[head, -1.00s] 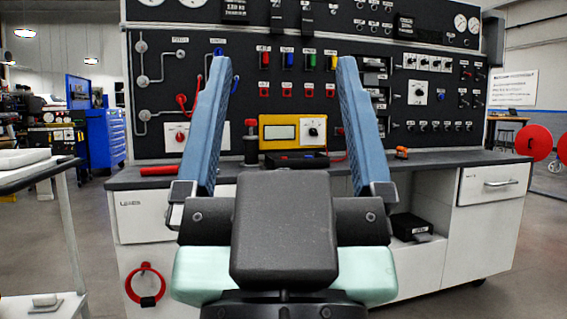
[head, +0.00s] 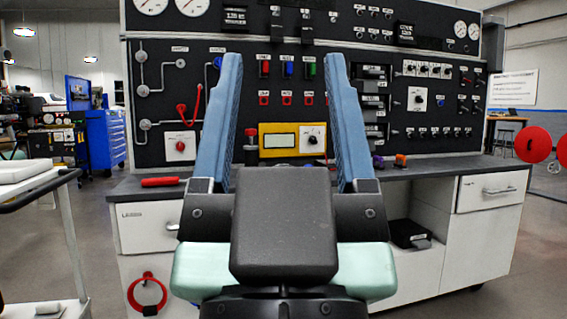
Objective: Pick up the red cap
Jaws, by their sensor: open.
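Several coloured caps sit in a row on the black upright panel in the head view. The red cap (head: 264,66) is the leftmost, beside a blue one (head: 288,66) and a green one (head: 310,66). Smaller red pieces lie in a row below, and a separate red knob (head: 251,132) tops a dark post on the bench. I cannot tell for sure which red piece is the named cap. My gripper (head: 284,58) is open and empty, its blue fingers pointing up and ahead. In the picture, the panel's red cap shows between the fingertips; the depth gap is unclear.
The panel stands on a grey bench (head: 455,168) with white drawers. A yellow meter box (head: 292,139), a red-handled tool (head: 160,181) and small orange (head: 400,160) and purple (head: 378,161) pieces are on the bench. A white cart (head: 35,172) stands left.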

